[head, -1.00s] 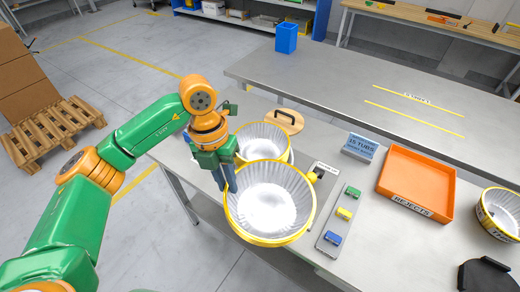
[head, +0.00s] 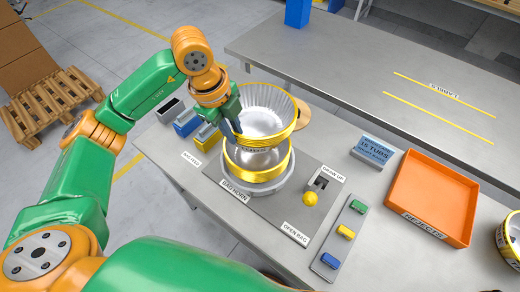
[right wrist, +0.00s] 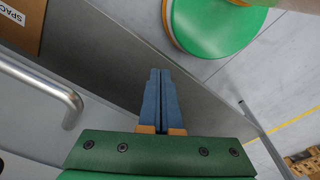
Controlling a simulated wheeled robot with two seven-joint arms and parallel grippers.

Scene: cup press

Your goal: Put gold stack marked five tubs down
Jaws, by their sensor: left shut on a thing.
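My left gripper (head: 237,124) is shut on the wall of a gold-rimmed stack of pale fluted tubs (head: 268,103), at its left side. The stack is tilted and overlaps a lower gold band (head: 262,178) in the picture; I cannot tell whether they touch. The lower band sits in a grey ring labelled BAG HORN (head: 235,194). The marking on the held stack is too small to read. My right gripper (right wrist: 160,100) shows in the right wrist view with its blue fingers together and nothing between them.
A yellow knob (head: 310,199) and a strip with coloured buttons (head: 344,232) are right of the horn. Further right are a blue sign (head: 373,150), an orange REJECTS tray (head: 433,195) and another gold-banded tub (head: 510,240). Small bins (head: 186,124) stand left. The rear table is mostly clear.

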